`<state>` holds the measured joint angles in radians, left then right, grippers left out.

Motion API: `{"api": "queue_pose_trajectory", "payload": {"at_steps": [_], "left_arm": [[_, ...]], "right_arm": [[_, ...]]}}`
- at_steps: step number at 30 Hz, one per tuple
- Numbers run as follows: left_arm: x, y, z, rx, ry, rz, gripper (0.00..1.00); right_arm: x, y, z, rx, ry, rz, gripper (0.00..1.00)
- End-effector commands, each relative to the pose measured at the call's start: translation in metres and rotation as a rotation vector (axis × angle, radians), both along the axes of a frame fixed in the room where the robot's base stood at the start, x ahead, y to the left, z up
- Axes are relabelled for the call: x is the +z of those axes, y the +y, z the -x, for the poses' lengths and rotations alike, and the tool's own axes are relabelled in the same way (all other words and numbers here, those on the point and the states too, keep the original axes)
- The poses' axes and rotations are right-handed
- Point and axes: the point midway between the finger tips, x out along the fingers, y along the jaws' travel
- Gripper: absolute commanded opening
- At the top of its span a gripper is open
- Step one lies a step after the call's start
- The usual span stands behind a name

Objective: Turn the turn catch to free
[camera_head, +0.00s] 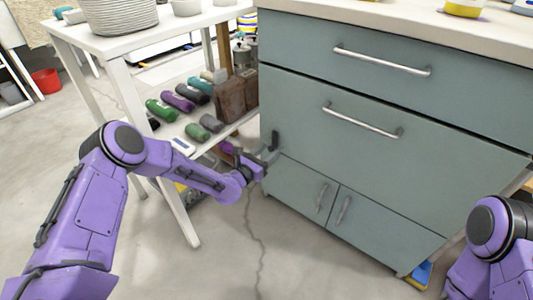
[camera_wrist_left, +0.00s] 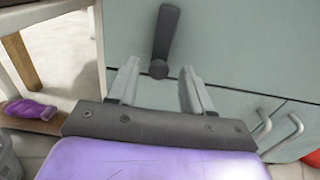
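The turn catch (camera_wrist_left: 165,38) is a dark grey lever on the green-grey cabinet front, near its left edge. In the left wrist view its lever points up and leans slightly right from a round pivot at its lower end. My left gripper (camera_wrist_left: 162,88) is open, its two pale fingers apart, one on each side of the pivot in the picture. I cannot tell if they touch the catch. In the head view the left gripper (camera_head: 269,160) is at the cabinet's left edge, with the dark catch (camera_head: 275,140) just above it. My right gripper is out of view.
The cabinet (camera_head: 390,170) has long bar handles on its drawers and two small doors below. A white shelf unit (camera_head: 130,90) with rolled cloths stands left of the cabinet, close to my left arm. The floor (camera_head: 225,255) in front is clear.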

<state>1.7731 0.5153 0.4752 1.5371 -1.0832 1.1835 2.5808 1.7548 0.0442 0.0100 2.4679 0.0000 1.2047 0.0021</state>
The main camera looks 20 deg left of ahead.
Motion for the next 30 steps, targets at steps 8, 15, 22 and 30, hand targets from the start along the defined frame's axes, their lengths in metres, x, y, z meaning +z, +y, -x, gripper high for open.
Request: {"api": "queue_pose_trajectory", "payload": {"at_steps": [8, 15, 22, 30], "left_arm": [[0.003, 0.006, 0.013, 0.002, 0.001, 0.001, 0.5], [0.004, 0.025, 0.067, 0.002, 0.004, 0.002, 0.5], [0.001, 0.035, 0.097, 0.001, 0.001, 0.001, 0.5], [0.0, 0.036, 0.099, 0.0, 0.0, 0.0, 0.5]], "right_arm": [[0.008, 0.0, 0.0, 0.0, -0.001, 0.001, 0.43], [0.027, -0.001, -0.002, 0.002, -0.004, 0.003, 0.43], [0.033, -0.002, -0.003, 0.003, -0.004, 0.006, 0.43], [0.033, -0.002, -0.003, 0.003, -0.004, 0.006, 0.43]]}}
